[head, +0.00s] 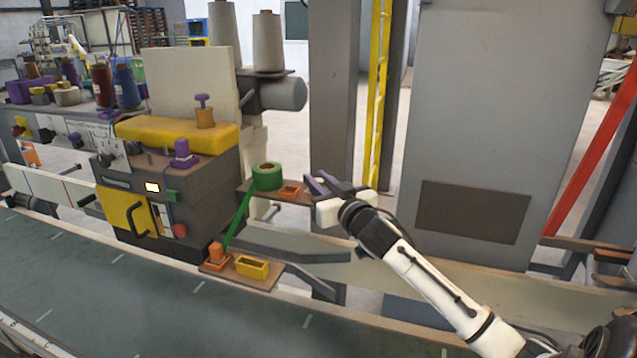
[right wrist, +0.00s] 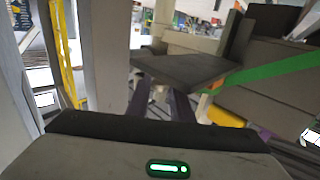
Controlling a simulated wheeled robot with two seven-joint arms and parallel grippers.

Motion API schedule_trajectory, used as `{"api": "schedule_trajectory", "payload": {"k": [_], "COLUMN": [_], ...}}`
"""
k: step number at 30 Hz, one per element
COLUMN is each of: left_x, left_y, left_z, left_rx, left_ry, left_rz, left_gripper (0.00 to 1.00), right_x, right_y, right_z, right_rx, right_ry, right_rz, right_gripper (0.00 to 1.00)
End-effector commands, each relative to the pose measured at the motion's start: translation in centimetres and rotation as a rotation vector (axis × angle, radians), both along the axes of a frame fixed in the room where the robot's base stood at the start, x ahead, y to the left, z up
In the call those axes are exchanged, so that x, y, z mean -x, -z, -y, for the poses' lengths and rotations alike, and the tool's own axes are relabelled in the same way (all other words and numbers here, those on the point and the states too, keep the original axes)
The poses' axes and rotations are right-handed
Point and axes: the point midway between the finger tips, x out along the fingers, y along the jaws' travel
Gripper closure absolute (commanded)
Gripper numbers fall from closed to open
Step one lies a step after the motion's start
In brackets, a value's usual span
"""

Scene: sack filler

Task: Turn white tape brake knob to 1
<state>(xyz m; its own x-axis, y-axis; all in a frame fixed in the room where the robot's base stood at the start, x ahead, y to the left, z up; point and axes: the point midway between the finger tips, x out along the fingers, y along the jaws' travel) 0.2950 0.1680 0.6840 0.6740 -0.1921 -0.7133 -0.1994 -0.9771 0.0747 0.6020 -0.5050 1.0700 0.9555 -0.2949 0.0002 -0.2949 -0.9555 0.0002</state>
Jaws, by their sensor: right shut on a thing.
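My right gripper (head: 318,184) has purple fingers and is at the right end of a small brown shelf (head: 248,187). In the right wrist view its fingers (right wrist: 160,105) reach under the edge of a dark plate (right wrist: 185,68). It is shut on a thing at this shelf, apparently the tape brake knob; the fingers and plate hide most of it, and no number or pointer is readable. A green tape roll (head: 267,176) stands on the shelf, with a green band (head: 238,219) running down from it. I see no clearly white tape. My left gripper is out of view.
A lower shelf holds a yellow tray (head: 252,267) and an orange block (head: 216,252). The dark machine (head: 180,195) stands left; a grey cabinet (head: 490,120) stands right. The conveyor belt (head: 150,295) is bare.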

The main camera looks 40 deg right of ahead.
Motion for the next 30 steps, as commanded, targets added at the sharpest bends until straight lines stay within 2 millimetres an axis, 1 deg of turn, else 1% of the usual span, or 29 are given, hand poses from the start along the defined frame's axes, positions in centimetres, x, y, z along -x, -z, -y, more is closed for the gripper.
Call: {"api": "schedule_trajectory", "payload": {"k": [5,8,14,18,21,27,30], "left_x": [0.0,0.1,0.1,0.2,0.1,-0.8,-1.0], "left_y": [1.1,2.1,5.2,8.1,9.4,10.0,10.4], "left_z": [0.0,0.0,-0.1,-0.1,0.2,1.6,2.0], "left_rx": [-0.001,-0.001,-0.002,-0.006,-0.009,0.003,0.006], "left_ry": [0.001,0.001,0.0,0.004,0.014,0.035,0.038], "left_rz": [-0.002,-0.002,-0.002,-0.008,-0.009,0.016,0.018], "left_gripper": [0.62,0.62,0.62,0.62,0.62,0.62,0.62], "right_x": [-0.1,-0.1,-0.2,-0.2,-0.2,-0.2,-0.2], "right_y": [0.4,0.5,0.9,1.0,1.0,0.7,0.6], "right_z": [-0.3,-0.4,-0.4,-0.3,-0.3,-0.3,-0.2], "right_rx": [-0.015,-0.016,-0.015,-0.012,-0.011,-0.005,-0.005], "right_ry": [0.122,0.21,0.394,0.516,0.593,0.719,0.764], "right_rz": [0.005,0.005,0.004,0.002,0.002,0.0,-0.001], "right_gripper": [1.0,1.0,1.0,1.0,1.0,1.0,1.0]}}
